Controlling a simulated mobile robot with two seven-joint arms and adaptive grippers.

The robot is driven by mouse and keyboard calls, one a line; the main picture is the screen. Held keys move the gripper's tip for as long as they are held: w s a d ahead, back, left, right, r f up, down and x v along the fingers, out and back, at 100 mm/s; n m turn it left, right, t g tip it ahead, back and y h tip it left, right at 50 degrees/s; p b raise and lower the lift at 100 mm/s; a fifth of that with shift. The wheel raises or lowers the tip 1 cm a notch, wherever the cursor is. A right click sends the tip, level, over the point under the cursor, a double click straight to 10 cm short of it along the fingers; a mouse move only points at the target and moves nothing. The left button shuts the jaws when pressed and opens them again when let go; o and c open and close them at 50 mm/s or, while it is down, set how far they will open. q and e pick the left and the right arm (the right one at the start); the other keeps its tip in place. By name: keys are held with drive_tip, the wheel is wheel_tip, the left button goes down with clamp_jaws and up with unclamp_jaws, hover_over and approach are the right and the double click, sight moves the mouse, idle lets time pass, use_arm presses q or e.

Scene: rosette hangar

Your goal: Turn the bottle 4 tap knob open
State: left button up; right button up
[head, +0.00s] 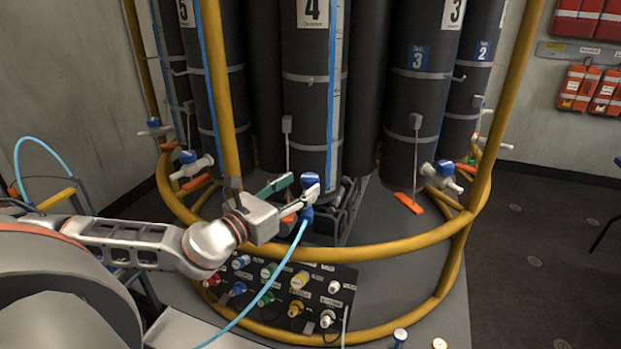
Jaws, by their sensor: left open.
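Bottle 4 (305,110) is the dark grey cylinder with the white "4" label at the middle back of the head view. Its tap has a blue knob (311,180) low in front of the bottle, with a blue fitting and light blue hose below it. My left gripper (304,185) reaches in from the left, and its open fingers are at the knob. One finger is left of the knob and the other overlaps its lower front. I cannot tell whether they touch it. The tap's body is mostly hidden. My right gripper is not in view.
A yellow tubular frame (350,252) rings the bottles, with its front rail just below my gripper. A black panel (270,318) with several coloured connectors sits below. Neighbouring taps with blue knobs stand left (188,157) and right (445,167). Open floor lies at right.

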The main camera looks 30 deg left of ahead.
sight(304, 183)
use_arm(q)
drive_tip(key=shift+w+d, duration=0.15)
drive_tip(key=shift+w, duration=1)
drive_tip(key=shift+w+d, duration=0.1)
drive_tip(key=shift+w, duration=1.05)
drive_tip(key=c, duration=1.2)
